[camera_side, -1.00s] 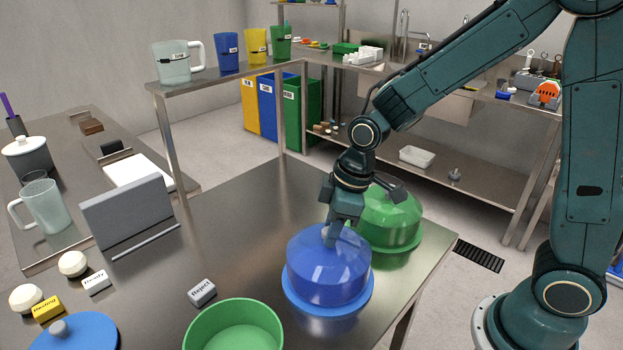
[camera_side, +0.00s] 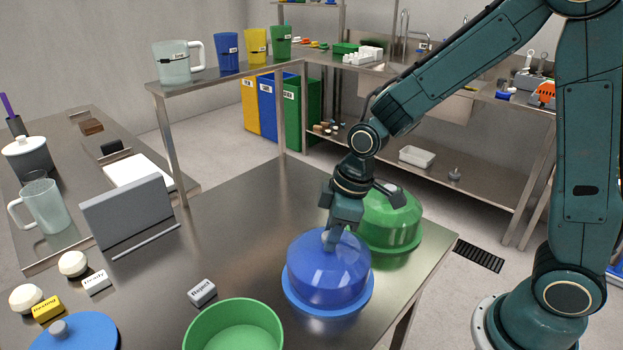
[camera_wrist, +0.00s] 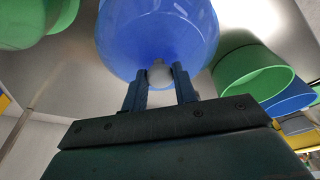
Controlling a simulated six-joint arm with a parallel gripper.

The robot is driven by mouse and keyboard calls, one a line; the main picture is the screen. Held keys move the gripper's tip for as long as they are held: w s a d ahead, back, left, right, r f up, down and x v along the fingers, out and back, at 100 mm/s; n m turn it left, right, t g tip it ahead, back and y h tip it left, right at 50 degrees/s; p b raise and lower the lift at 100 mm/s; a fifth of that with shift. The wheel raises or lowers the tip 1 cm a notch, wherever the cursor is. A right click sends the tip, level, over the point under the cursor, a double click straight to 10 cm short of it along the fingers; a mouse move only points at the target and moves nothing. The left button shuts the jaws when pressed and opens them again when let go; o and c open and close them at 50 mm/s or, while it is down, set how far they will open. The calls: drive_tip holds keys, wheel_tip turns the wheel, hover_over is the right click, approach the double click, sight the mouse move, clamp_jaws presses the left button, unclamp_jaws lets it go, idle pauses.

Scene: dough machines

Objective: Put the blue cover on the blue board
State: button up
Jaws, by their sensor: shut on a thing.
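The blue cover (camera_side: 328,268) is a translucent blue dome with a light knob on top. It sits upright over the blue board (camera_side: 295,303), a round blue disc on the steel table. The board's rim shows around the dome's lower edge; I cannot tell whether the dome fully touches it. My gripper (camera_side: 331,236) points down from above, shut on the cover's knob. In the wrist view the two fingers (camera_wrist: 160,80) stand on either side of the pale knob, with the blue dome (camera_wrist: 158,32) beyond.
A green dome (camera_side: 390,215) on a green board stands close behind and to the right. A green bowl (camera_side: 234,325) is at the front, with a "Reject" label block (camera_side: 202,292) near it. A blue lid (camera_side: 77,333) and dough balls (camera_side: 73,263) lie to the left. The table's middle is clear.

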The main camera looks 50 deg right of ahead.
drive_tip(key=o, duration=1)
drive_tip(key=shift+r, duration=0.1)
drive_tip(key=v, duration=1.3)
drive_tip(key=shift+d+r, duration=0.1)
drive_tip(key=shift+r, duration=0.2)
